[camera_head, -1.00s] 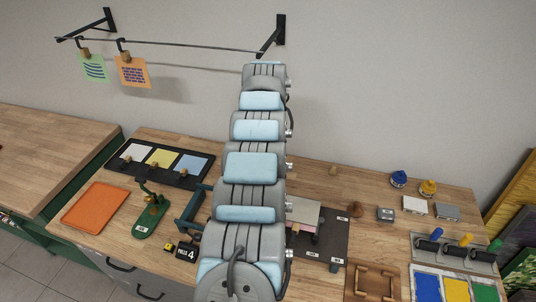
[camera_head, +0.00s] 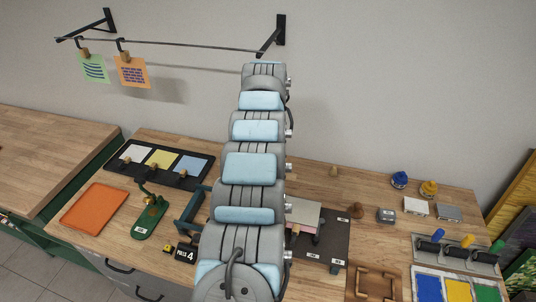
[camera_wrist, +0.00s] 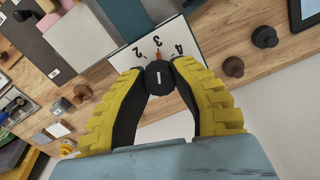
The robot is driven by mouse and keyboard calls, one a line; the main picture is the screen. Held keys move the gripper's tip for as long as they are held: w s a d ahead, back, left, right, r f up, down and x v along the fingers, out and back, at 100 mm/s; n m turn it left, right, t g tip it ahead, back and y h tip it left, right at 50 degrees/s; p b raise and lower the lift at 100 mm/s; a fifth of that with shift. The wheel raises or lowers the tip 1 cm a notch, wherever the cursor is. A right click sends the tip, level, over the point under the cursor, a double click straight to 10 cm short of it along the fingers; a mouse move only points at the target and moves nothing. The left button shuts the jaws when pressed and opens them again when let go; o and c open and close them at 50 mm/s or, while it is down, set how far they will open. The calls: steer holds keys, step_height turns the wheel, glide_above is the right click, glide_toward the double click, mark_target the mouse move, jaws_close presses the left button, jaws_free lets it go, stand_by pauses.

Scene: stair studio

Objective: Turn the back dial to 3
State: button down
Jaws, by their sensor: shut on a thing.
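In the wrist view my gripper (camera_wrist: 160,70) has its yellow-and-black fingers closed around a round black dial knob (camera_wrist: 158,78). A short white line marks the knob's top. The knob sits at a white dial card (camera_wrist: 143,48) bearing the numerals 2, 3 and 4. A small orange pointer sticks out from the knob and lies at the 3. The lower part of the knob and card is partly hidden by the fingers. In the head view my arm covers the gripper and the dial.
In the wrist view several dark knobs stand nearby, such as a black one (camera_wrist: 264,37) and a brown one (camera_wrist: 232,67). In the head view an orange tray (camera_head: 95,208) and a green stand (camera_head: 148,218) are left of my arm; paint rollers (camera_head: 430,246) are at the right.

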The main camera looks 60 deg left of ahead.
steer(key=shift+f, duration=0.1)
steer(key=c, duration=0.8)
jaws_free()
